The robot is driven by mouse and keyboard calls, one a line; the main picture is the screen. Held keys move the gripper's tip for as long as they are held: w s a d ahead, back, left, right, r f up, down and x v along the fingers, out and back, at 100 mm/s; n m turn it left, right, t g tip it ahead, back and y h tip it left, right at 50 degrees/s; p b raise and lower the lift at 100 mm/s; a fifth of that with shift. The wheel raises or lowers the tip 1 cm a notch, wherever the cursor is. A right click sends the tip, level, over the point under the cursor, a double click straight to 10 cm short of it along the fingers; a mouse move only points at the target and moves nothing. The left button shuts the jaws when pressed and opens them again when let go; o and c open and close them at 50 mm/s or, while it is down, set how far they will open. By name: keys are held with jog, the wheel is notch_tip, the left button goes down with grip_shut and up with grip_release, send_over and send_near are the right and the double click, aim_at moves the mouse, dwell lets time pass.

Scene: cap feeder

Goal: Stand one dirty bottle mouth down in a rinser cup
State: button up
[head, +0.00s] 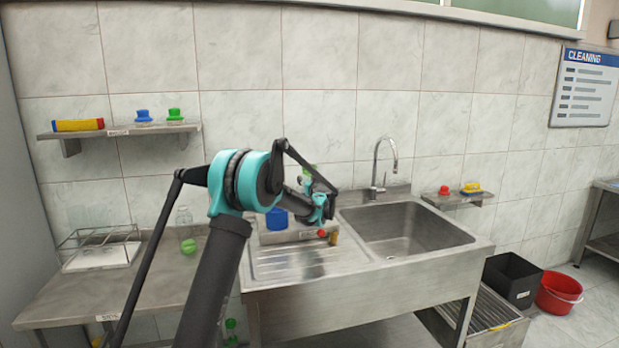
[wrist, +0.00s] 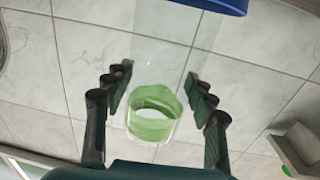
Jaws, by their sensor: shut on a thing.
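A clear bottle with a green band (wrist: 152,125) stands out between my fingers in the wrist view. My gripper (wrist: 160,75) is shut on this bottle, with one finger on each side. In the head view my gripper (head: 322,206) is over the back of the drainboard, left of the sink, and my arm hides much of what it holds. A blue cup-like thing (head: 277,219) stands on the drainboard just left of it. A blue edge (wrist: 215,5) shows at the top of the wrist view, beyond the bottle. I cannot tell which is the rinser cup.
The sink basin (head: 405,232) and faucet (head: 378,165) are to the right. Small red (head: 322,233) and brown (head: 334,238) items lie near my gripper. Another clear bottle (head: 184,216) and a wire rack (head: 100,250) are on the left table. A black bin (head: 512,282) stands on the floor.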

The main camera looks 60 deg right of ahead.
jog(key=shift+f, duration=0.5)
jog(key=o, duration=1)
jog(key=v, duration=1.2)
jog(key=shift+w, duration=0.15)
